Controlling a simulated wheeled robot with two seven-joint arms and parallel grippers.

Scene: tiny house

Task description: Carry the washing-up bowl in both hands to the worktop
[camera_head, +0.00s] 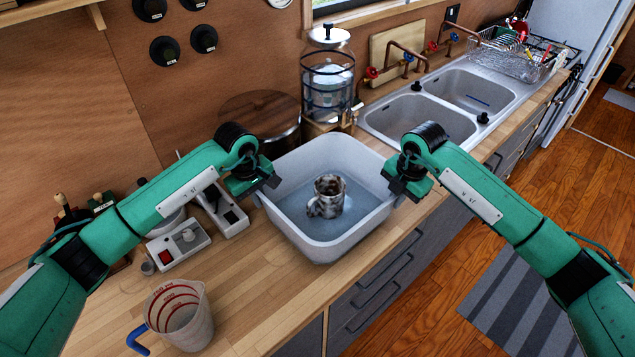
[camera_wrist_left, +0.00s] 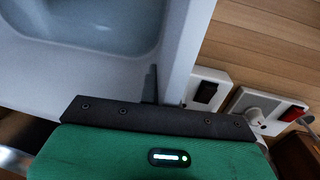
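The pale grey washing-up bowl (camera_head: 318,247) is over the wooden worktop (camera_head: 245,300), roughly level. I cannot tell whether its base touches the wood. It holds water and a dark mottled mug (camera_head: 329,196). My left gripper (camera_head: 264,192) is at the bowl's left rim and appears shut on it. In the left wrist view the bowl's wall (camera_wrist_left: 188,45) runs up to the gripper, and a dark finger (camera_wrist_left: 151,84) lies along its inner side. My right gripper (camera_head: 395,196) is at the right rim and appears shut on it; its fingertips are mostly hidden.
A measuring jug (camera_head: 178,315) stands at the front left. Sockets with a plug (camera_head: 180,246) lie left of the bowl. A glass drinks dispenser (camera_head: 328,80) and a round dark wooden item (camera_head: 262,110) stand behind. The double sink (camera_head: 437,107) is at the back right.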

